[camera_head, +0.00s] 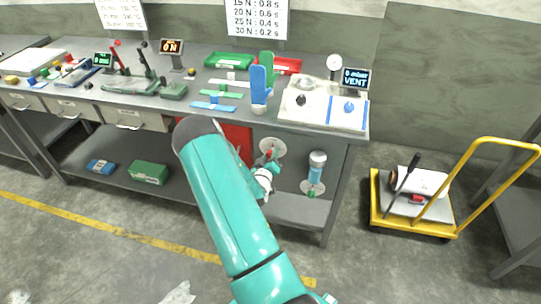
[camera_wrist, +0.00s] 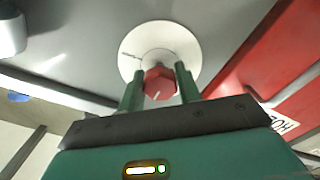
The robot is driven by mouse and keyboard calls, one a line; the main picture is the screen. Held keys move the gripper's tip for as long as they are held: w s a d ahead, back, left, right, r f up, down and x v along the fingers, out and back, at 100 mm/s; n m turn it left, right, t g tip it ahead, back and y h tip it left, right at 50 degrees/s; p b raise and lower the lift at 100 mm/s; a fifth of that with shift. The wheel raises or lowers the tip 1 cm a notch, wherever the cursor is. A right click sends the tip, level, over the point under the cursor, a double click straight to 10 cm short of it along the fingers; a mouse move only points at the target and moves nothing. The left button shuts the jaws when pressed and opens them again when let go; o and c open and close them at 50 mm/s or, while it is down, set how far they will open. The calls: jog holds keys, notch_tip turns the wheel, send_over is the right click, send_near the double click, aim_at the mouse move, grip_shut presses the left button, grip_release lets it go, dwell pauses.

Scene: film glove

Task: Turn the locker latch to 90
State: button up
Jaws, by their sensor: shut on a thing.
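The latch is a red knob (camera_wrist: 159,84) with a small white pointer line, set on a round white dial plate (camera_wrist: 128,66). In the wrist view my gripper (camera_wrist: 158,88) has its two green fingers on either side of the knob, shut on it. The pointer line leans slightly from vertical; the dial's small markings are too small to read. In the head view the white dial plate (camera_head: 273,147) shows under the bench beside the red locker (camera_head: 226,137). My teal arm hides much of the locker, and my gripper (camera_head: 268,162) is small there.
The workbench (camera_head: 205,103) above carries blue and green gloves, trays and a gauge box (camera_head: 318,102). A second round plate with a blue-and-white cylinder (camera_head: 317,170) stands right of my gripper. A yellow cart (camera_head: 456,232) stands on the floor at right.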

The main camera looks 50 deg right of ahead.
jog(key=shift+m, duration=0.3)
jog(key=m, duration=0.3)
jog(key=shift+m, duration=0.4)
jog(key=m, duration=0.4)
jog(key=shift+m, duration=0.3)
jog(key=m, duration=0.8)
jog(key=shift+m, duration=0.3)
jog(key=shift+a, duration=0.1)
jog(key=o, duration=1)
jog(key=shift+c, duration=0.2)
